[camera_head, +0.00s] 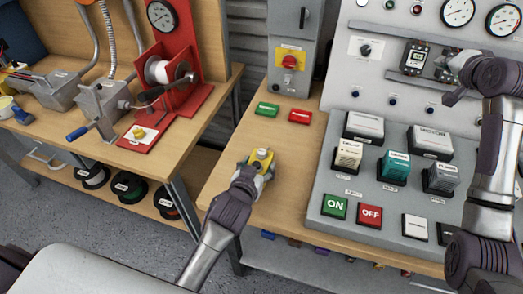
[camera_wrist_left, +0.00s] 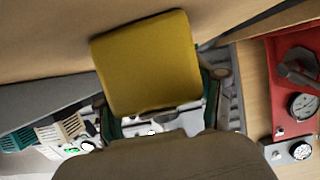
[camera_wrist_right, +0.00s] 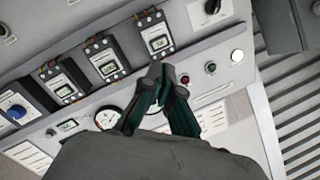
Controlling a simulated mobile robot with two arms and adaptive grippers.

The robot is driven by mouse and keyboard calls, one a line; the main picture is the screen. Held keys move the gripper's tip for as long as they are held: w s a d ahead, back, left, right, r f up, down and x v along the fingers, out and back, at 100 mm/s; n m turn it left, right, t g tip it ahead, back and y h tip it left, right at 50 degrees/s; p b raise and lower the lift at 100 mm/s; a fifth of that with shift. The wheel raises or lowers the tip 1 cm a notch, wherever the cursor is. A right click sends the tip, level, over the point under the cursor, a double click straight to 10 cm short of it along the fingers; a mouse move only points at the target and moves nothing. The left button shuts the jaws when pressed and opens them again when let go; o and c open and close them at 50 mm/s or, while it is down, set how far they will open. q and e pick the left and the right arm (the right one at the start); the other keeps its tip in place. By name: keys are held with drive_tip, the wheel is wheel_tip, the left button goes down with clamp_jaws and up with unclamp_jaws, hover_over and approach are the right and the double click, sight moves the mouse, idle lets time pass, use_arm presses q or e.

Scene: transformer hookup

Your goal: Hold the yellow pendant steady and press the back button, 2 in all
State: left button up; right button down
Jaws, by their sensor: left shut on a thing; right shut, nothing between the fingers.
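In the left wrist view the yellow pendant (camera_wrist_left: 148,62) shows as a broad plain yellow face beyond the fingers. Its buttons cannot be made out, and its near side is hidden by my gripper. My right gripper (camera_head: 457,78) is shut and empty in front of the upright panel, well apart from the pendant. In the right wrist view its closed fingertips (camera_wrist_right: 158,72) point at the panel.
The grey console (camera_head: 325,222) with a green ON button (camera_head: 335,207), a red OFF button (camera_head: 369,215) and labelled blocks lies right of the pendant. Green (camera_head: 267,110) and red (camera_head: 300,116) plates lie behind it. A grey switch box (camera_head: 293,45) stands at the back.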

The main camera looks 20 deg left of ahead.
drive_tip(key=s+a+f+n+g+y, duration=0.2)
drive_tip(key=a+f+n+y, duration=0.1)
drive_tip(key=a, duration=1)
drive_tip(key=n+g+y, duration=0.3)
drive_tip(key=n+g, duration=0.4)
drive_tip(key=n, duration=0.1)
hover_over(263, 152)
wheel_tip(263, 152, down, 8)
drive_tip(key=shift+s+d+f, duration=0.1)
drive_tip(key=shift+s, duration=0.05)
drive_tip(key=shift+f, duration=4.45)
drive_tip(key=shift+f, duration=0.1)
drive_tip(key=shift+f, duration=0.35)
